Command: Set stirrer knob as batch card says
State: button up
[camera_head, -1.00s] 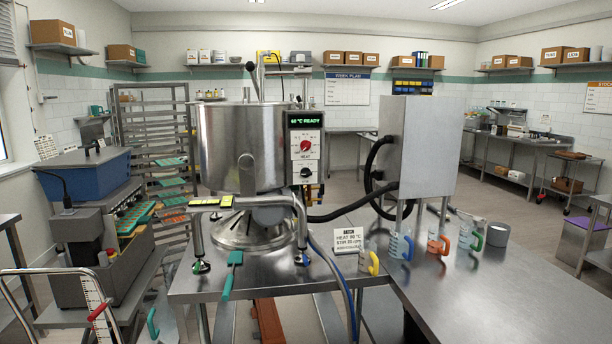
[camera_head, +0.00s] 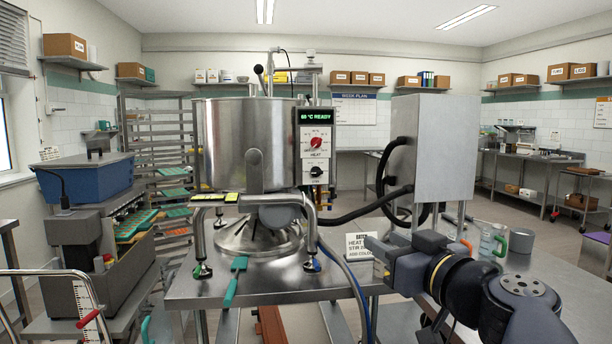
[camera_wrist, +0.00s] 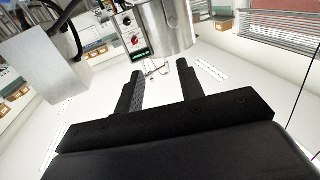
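The kettle's control panel (camera_head: 315,147) has a green display reading "60 °C READY". Its red HEAT knob (camera_head: 316,143) sits above the smaller black stirrer knob (camera_head: 317,172), whose pointer slants; the scale is too small to read. My gripper (camera_wrist: 163,72) is open and empty in the wrist view, fingers apart. The panel (camera_wrist: 133,38) appears there tilted, beyond the fingertips. My gripper is right of and below the knobs in the head view, not touching them.
The steel kettle (camera_head: 240,145) stands left of the panel. A grey cabinet (camera_head: 435,145) with black hoses stands right of it. A black hose (camera_head: 365,207) crosses below the panel. A green-handled jug (camera_head: 490,240) stands behind my arm. Space directly before the panel is clear.

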aim_at(316, 171)
jog(key=i+j+z, duration=0.15)
jog(key=i+j, duration=0.15)
jog(key=i, duration=0.35)
jog(key=i+j+z, duration=0.2)
jog(key=i+j, duration=0.15)
jog(key=i, duration=0.25)
jog(key=i+j+z, duration=0.15)
jog(key=i+j, duration=0.35)
jog(key=i, duration=0.05)
